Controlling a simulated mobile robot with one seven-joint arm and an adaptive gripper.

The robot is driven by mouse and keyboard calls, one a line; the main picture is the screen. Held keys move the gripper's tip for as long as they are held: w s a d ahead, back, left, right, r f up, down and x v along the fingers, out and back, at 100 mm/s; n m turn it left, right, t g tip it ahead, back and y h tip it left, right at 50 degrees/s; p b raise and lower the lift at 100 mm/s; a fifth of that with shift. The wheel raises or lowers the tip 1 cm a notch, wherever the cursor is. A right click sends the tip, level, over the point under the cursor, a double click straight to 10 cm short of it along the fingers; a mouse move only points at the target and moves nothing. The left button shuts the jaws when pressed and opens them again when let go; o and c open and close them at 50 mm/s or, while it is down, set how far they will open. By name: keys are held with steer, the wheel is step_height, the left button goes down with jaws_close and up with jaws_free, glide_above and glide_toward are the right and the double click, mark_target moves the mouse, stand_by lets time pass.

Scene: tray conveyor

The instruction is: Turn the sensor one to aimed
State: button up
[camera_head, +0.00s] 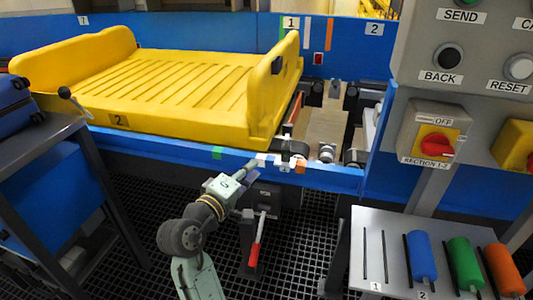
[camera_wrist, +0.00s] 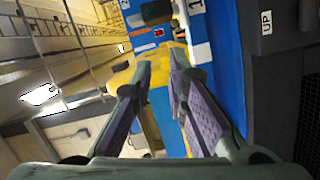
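I cannot tell for sure which part is sensor one. A small grey and dark cylindrical device (camera_head: 327,152) stands at the conveyor's near rail, right of the yellow tray. A dark rounded part (camera_wrist: 155,12) shows beyond my fingertips in the wrist view; I cannot tell if it is the same device. My gripper (camera_head: 254,163) is at the near blue rail, left of the device and apart from it. In the wrist view my gripper (camera_wrist: 159,70) has its two fingers apart with nothing between them. Any aiming mark is too small to read.
The yellow tray (camera_head: 118,120) sits on the conveyor to the left. A red-handled lever (camera_head: 256,243) hangs below the rail. A control panel (camera_head: 430,75) and a plate with coloured cylinders (camera_head: 388,285) stand at the right. A blue case (camera_head: 12,105) is at far left.

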mark_target(287, 140)
steer(key=shift+o, duration=1.3)
steer(key=d+m+b, duration=0.1)
steer(key=w+d+m+y, duration=0.1)
steer(key=d+m, duration=0.1)
steer(key=d+f+m+y+b, duration=0.1)
steer(key=d+m, duration=0.1)
steer(key=shift+w+d+t+b, duration=0.15)
steer(key=shift+t+b, duration=0.15)
steer(key=shift+t, duration=0.1)
steer(key=d+r+m+y+b, duration=0.1)
steer(key=s+d+r+m+t+y, duration=0.1)
steer(key=m, duration=0.1)
steer(key=d+r+m+t+y+b, duration=0.1)
steer(key=m, duration=0.1)
steer(key=shift+s+d+r+y+b, duration=0.2)
steer(key=shift+d+y+b, duration=0.05)
steer(key=shift+y+b, duration=0.15)
steer(key=shift+m, duration=0.3)
steer(key=w, duration=0.3)
steer(key=w+d+p, duration=0.1)
steer(key=w, duration=0.3)
steer(key=w+d, duration=0.1)
steer(key=w, duration=0.2)
steer(key=shift+w+r, duration=0.2)
steer(key=shift+w, duration=0.05)
jaws_close()
